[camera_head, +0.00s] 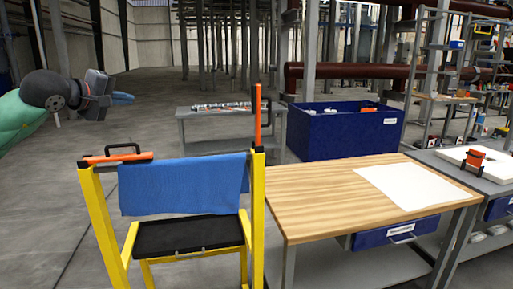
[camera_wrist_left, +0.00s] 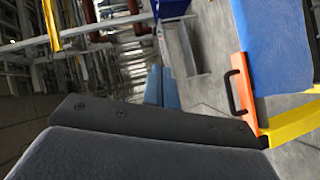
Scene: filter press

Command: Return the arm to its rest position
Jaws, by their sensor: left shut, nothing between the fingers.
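My left arm comes in from the left in the head view. Its gripper (camera_head: 122,98) is raised over open floor, left of and above the yellow frame (camera_head: 258,210), and touches nothing. Its blue fingertips are together and hold nothing. In the left wrist view the blue fingers (camera_wrist_left: 160,88) show small past the dark gripper body. My right gripper is in neither view.
The yellow frame carries a blue cloth (camera_head: 185,185), an orange bar with a black handle (camera_head: 122,153) and a black tray (camera_head: 188,235). A wooden-topped table (camera_head: 310,195), a blue bin (camera_head: 343,135) and a grey bench (camera_head: 200,125) stand nearby. Floor at left is clear.

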